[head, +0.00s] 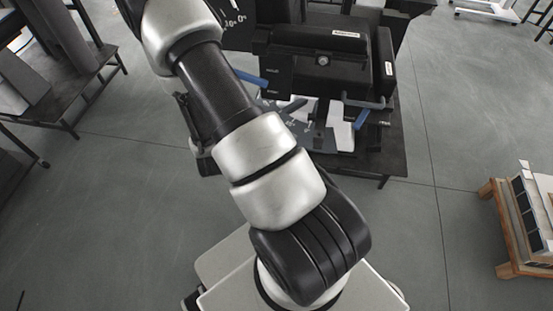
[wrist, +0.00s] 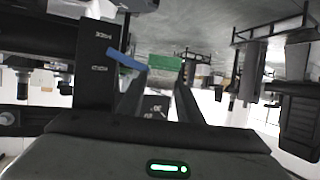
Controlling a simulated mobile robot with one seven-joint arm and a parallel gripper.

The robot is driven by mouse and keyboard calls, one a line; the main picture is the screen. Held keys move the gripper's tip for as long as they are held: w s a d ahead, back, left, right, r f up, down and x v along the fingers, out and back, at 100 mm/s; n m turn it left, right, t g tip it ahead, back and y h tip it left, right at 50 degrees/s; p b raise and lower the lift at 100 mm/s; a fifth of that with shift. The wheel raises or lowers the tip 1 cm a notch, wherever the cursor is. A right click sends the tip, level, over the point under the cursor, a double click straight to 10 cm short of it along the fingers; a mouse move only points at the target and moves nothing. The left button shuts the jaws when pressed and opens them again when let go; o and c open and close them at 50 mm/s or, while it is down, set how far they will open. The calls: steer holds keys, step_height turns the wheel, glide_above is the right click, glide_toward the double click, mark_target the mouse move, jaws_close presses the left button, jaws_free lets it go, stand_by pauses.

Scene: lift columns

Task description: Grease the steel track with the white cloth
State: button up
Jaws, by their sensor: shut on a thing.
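My gripper (wrist: 163,80) shows in the wrist view, its two dark fingers reaching away from the wrist. I see no white cloth that I can make out in either view. I cannot pick out the steel track for sure. In the head view a black machine (head: 325,65) with blue handles stands on a dark table, with pale parts (head: 340,126) at its base. My arm covers part of this machine, and my gripper is hidden there.
A dark table (head: 390,150) carries the machine. Another dark table (head: 60,95) stands at the left. A wooden rack (head: 522,225) stands at the right. The grey floor between them is clear. The wrist view is upside down, with a blue handle (wrist: 126,60) close to the fingers.

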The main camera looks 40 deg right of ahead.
steer(key=s+d+f+m+g+h+b, duration=0.3)
steer(key=s+d+f+m+g+b, duration=0.15)
steer(key=d+f, duration=0.35)
steer(key=s+d+f+m+g+h+b, duration=0.35)
steer(key=s+d+f+m+b, duration=0.2)
steer(key=f, duration=0.45)
steer(key=shift+n+g+y, duration=0.25)
steer(key=shift+n+g, duration=0.05)
steer(key=shift+n, duration=0.1)
steer(key=shift+d+r+b+x, duration=0.1)
steer(key=shift+r+b+x, duration=0.4)
steer(key=shift+x, duration=1.6)
steer(key=shift+d+r+b+x, duration=0.1)
steer(key=shift+b+x, duration=0.75)
steer(key=shift+x, duration=1.25)
steer(key=shift+d+r+b+x, duration=0.2)
steer(key=shift+b+x, duration=0.45)
steer(key=shift+x, duration=1.45)
steer(key=shift+w+a, duration=0.1)
steer(key=shift+w, duration=0.05)
steer(key=shift+f+b, duration=0.6)
steer(key=shift+f, duration=0.05)
